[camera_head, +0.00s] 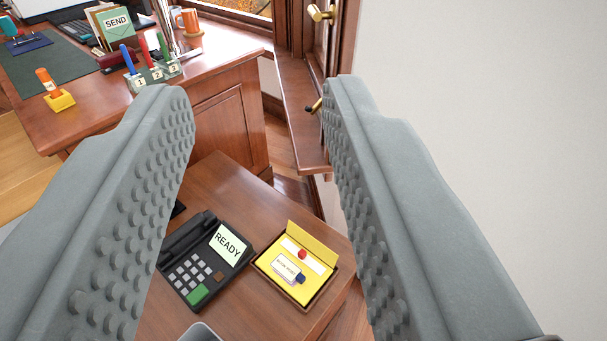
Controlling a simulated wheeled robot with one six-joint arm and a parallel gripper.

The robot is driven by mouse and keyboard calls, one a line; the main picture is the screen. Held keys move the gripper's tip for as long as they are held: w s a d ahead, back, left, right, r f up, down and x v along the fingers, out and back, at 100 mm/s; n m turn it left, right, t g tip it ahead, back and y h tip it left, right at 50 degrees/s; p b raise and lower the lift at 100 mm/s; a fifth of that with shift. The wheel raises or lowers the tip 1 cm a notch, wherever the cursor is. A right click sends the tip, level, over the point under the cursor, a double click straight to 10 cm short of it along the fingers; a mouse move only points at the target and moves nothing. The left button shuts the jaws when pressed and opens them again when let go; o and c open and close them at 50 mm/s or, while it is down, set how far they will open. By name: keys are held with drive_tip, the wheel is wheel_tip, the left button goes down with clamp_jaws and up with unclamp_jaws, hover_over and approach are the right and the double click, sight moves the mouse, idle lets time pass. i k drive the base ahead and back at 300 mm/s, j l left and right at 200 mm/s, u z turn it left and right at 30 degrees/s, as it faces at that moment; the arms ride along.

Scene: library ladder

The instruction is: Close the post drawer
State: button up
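My gripper (262,95) is open, with its two grey studded fingers wide apart on the left and right of the view. Nothing is between the fingertips. I cannot make out the post drawer for sure; no pulled-out drawer shows in this view. A wooden desk (85,115) with a panelled side (228,125) stands beyond the fingers. A lower wooden top (225,185) lies nearer, below the gap between the fingers, and its front faces are out of view.
A black phone reading READY (205,255) and an open yellow box (297,262) stand on the lower top. A window ledge (300,110) and a white wall (480,100) bound the right.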

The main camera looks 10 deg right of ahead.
sight(25, 176)
drive_tip(key=u, duration=0.5)
drive_tip(key=j+u, duration=0.15)
drive_tip(key=u, duration=0.35)
drive_tip(key=j+u, duration=0.1)
drive_tip(key=u, duration=0.4)
drive_tip(key=j+u, duration=0.15)
drive_tip(key=u, duration=0.35)
drive_tip(key=j+u, duration=0.1)
drive_tip(key=u, duration=0.4)
drive_tip(key=j+u, duration=0.1)
drive_tip(key=u, duration=0.4)
drive_tip(key=i+u, duration=0.2)
drive_tip(key=i+z, duration=0.6)
drive_tip(key=z, duration=0.2)
drive_tip(key=i+z, duration=0.2)
drive_tip(key=z, duration=0.15)
drive_tip(key=i+z, duration=0.3)
drive_tip(key=i+j+z, duration=0.1)
drive_tip(key=z, duration=0.25)
drive_tip(key=j+z, duration=0.1)
drive_tip(key=z, duration=0.3)
drive_tip(key=i+j, duration=0.1)
drive_tip(key=i+z, duration=0.05)
drive_tip(key=i, duration=0.05)
